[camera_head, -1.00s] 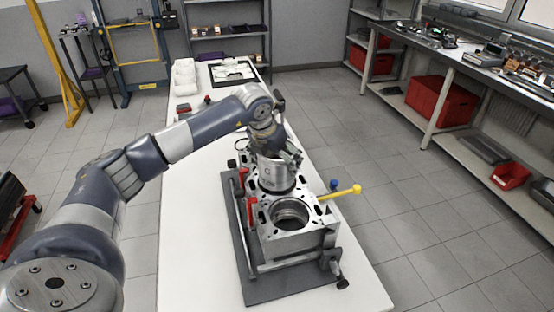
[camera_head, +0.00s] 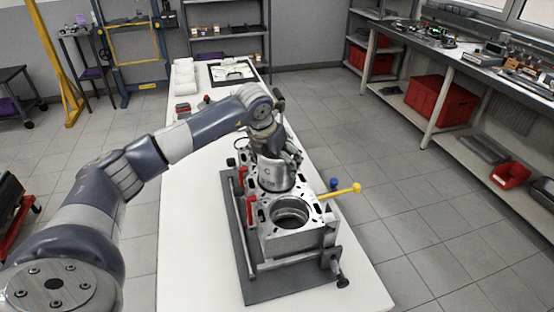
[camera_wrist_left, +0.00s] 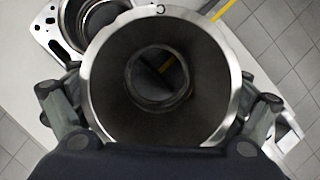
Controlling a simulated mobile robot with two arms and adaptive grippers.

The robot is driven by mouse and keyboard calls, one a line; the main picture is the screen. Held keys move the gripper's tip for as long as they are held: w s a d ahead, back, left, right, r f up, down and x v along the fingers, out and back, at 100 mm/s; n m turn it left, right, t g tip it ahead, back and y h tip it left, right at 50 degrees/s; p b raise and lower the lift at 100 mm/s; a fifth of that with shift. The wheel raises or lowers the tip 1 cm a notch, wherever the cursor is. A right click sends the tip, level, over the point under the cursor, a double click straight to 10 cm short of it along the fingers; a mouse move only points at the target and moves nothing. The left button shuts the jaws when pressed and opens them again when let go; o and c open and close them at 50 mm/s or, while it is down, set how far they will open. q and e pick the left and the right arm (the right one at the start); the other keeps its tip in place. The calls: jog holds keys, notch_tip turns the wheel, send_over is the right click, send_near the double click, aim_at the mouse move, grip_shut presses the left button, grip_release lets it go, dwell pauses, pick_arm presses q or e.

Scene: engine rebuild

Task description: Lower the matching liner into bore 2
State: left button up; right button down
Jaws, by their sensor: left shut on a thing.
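The liner (camera_head: 276,178) is a short, shiny grey metal cylinder with a wide round opening. My left gripper (camera_head: 276,156) is shut on it and holds it upright above the engine block (camera_head: 302,240), over the part behind the open front bore (camera_head: 291,212). The liner hides the bore beneath it. In the left wrist view I look down into the liner (camera_wrist_left: 99,92), with gripper fingers on both sides of its rim and a dark round opening visible through it. I cannot tell whether its lower edge touches the block. My right gripper is not in view.
The block sits in a dark stand (camera_head: 246,285) on the white table (camera_head: 190,240). The table left of the stand is clear.

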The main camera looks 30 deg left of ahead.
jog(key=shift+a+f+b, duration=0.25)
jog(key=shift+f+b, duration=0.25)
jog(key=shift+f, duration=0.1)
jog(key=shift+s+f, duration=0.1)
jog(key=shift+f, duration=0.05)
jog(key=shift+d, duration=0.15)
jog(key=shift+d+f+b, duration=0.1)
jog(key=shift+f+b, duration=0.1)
jog(key=shift+b, duration=0.15)
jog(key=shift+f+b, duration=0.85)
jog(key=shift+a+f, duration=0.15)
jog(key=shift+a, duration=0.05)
